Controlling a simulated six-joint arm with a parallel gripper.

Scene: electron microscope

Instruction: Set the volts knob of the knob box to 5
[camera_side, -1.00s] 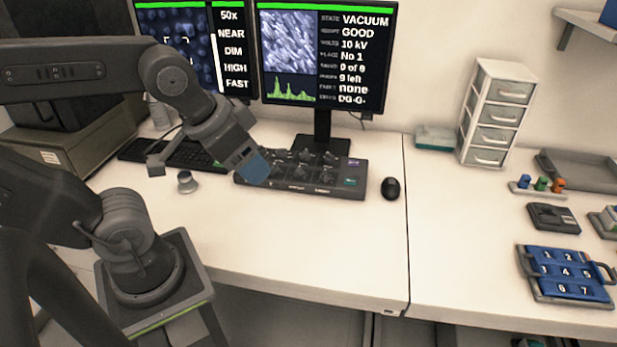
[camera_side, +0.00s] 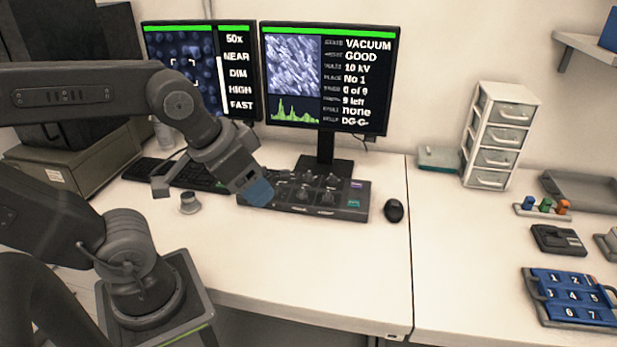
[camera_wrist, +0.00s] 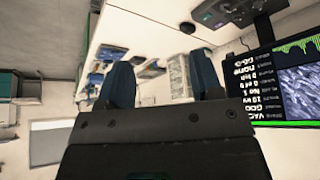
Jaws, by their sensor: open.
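The knob box (camera_side: 350,203) is a dark flat panel with several knobs, lying on the white desk below the right monitor. Its knob labels are too small to read, so I cannot tell which one is volts. My gripper (camera_side: 262,194) has blue fingertips and shows at the left end of the box, covering part of it; whether it touches a knob I cannot tell. In the wrist view my gripper (camera_wrist: 165,85) has its two blue fingers apart with nothing between them. The box also shows at the top of the wrist view (camera_wrist: 232,10). The right monitor (camera_side: 328,75) reads VOLTS 10 kV.
A black mouse (camera_side: 394,211) is right of the box. A small grey knob-like piece (camera_side: 189,203) and a keyboard (camera_side: 175,172) are to the left. A white drawer unit (camera_side: 499,137) and a blue numbered tray (camera_side: 573,297) stand farther right. The front middle desk is clear.

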